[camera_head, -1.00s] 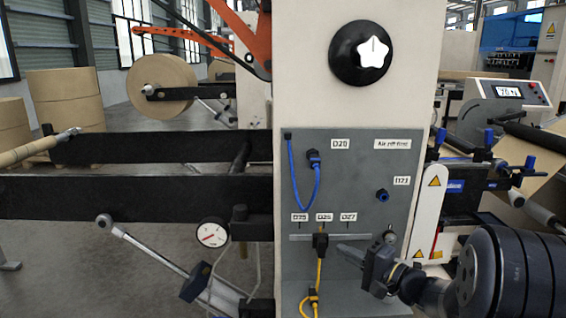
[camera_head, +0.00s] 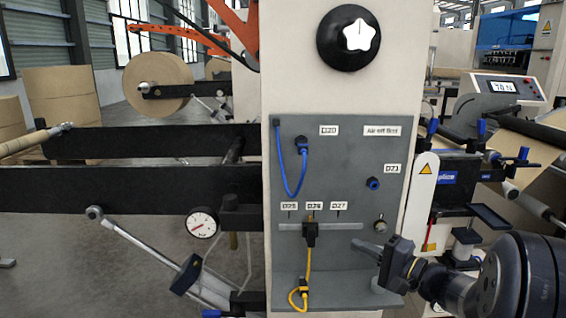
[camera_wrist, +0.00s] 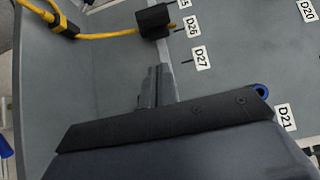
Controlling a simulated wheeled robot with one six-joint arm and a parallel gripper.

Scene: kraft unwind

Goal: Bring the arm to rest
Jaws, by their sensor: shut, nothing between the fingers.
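My gripper (camera_head: 364,248) is in front of the lower right of the grey panel (camera_head: 348,190) in the head view, its fingers pointing left. It is shut and empty. In the wrist view its closed fingers (camera_wrist: 155,86) show beside the D27 label (camera_wrist: 201,58). A black connector (camera_head: 310,234) with a yellow cable (camera_head: 307,272) sits at D26 on the panel rail, left of my gripper and apart from it. The same connector (camera_wrist: 154,21) shows at the top of the wrist view.
A blue cable (camera_head: 288,182) loops at the panel's upper left, by D20. A blue fitting (camera_head: 373,183) sits under D21. A pressure gauge (camera_head: 201,223) and black beams (camera_head: 130,188) are at left. A splice unit (camera_head: 450,185) stands at right, close to my arm.

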